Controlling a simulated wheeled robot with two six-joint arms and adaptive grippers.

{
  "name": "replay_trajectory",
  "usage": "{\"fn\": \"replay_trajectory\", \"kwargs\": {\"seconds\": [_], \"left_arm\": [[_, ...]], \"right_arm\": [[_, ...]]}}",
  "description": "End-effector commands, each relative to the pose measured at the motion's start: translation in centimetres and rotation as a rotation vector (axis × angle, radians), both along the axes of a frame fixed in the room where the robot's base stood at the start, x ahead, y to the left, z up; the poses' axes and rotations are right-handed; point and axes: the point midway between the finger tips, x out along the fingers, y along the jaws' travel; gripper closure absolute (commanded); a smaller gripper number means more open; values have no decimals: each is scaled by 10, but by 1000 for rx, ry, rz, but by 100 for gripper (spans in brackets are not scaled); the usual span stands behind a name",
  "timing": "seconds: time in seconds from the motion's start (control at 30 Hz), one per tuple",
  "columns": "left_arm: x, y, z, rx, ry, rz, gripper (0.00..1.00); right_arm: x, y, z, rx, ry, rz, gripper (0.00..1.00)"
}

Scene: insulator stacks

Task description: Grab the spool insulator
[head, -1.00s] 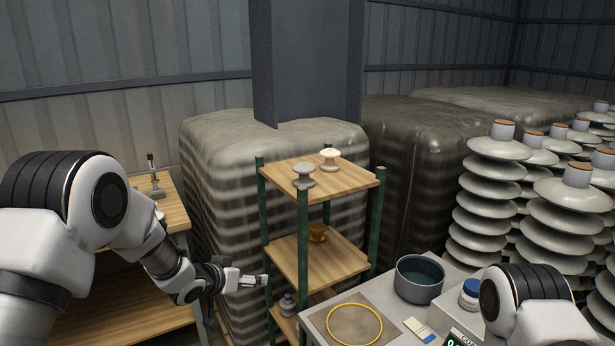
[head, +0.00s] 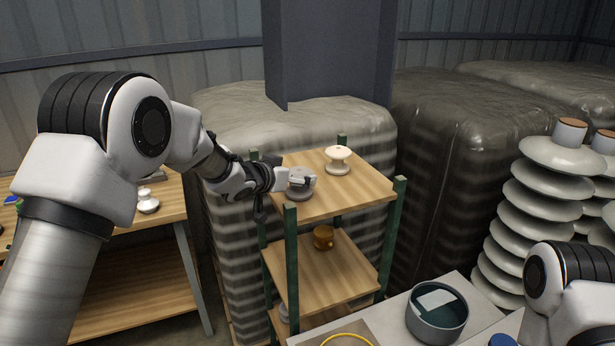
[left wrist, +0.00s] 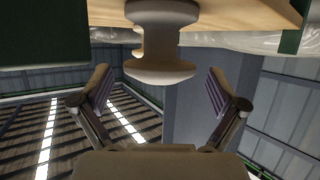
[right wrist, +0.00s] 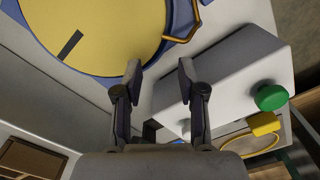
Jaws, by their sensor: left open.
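A grey spool insulator (head: 299,191) stands upright on the top shelf of the green-posted rack, partly hidden by my left gripper (head: 301,180). In the left wrist view the spool (left wrist: 163,42) lies ahead between the two spread fingers of my left gripper (left wrist: 160,80), with clear gaps on both sides. A white spool insulator (head: 338,160) stands farther back on the same shelf. A brown one (head: 323,238) sits on the middle shelf. My right gripper (right wrist: 160,68) is open and empty above a work surface; its fingers are outside the head view.
The rack's green posts (head: 291,260) flank the wooden top shelf (head: 350,197). A wooden table (head: 120,287) stands at left with another pale spool (head: 148,204). A dark pot (head: 437,318) sits at lower right. A yellow disc (right wrist: 90,30) and green button (right wrist: 271,97) lie near my right gripper.

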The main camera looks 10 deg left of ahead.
Motion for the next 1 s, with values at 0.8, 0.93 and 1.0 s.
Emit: {"fn": "replay_trajectory", "kwargs": {"seconds": [0.8,0.93,1.0], "left_arm": [[48,-18,-25,-2,0,-1,79],[48,-18,-24,-1,-2,-1,79],[48,-18,-25,-1,-1,-1,79]], "right_arm": [[0,0,4,0,-1,0,60],[0,0,4,0,-1,0,60],[0,0,4,0,-1,0,60]]}}
